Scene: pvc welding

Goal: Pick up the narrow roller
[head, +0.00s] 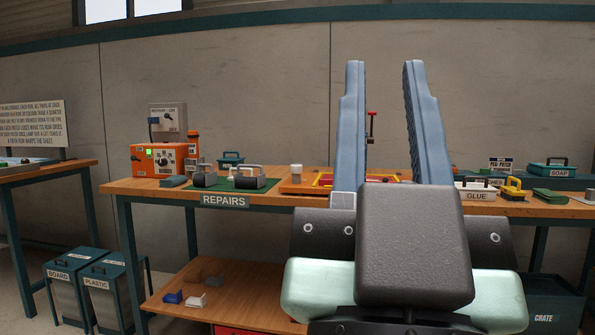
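Two small dark roller-like tools with pale handles sit on a green mat (232,189) on the repairs bench: one at the left (205,179) and one at the right (250,182). They are small in the head view, and I cannot tell for sure which is the narrow roller. My gripper (384,66) is in the foreground, right of the mat, with its two blue fingers pointing up. The fingers are apart with nothing between them, so it is open and empty. It hides part of the bench.
A glue box (477,191) and yellow tool (513,189) are at the right. Bins (70,290) stand below left.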

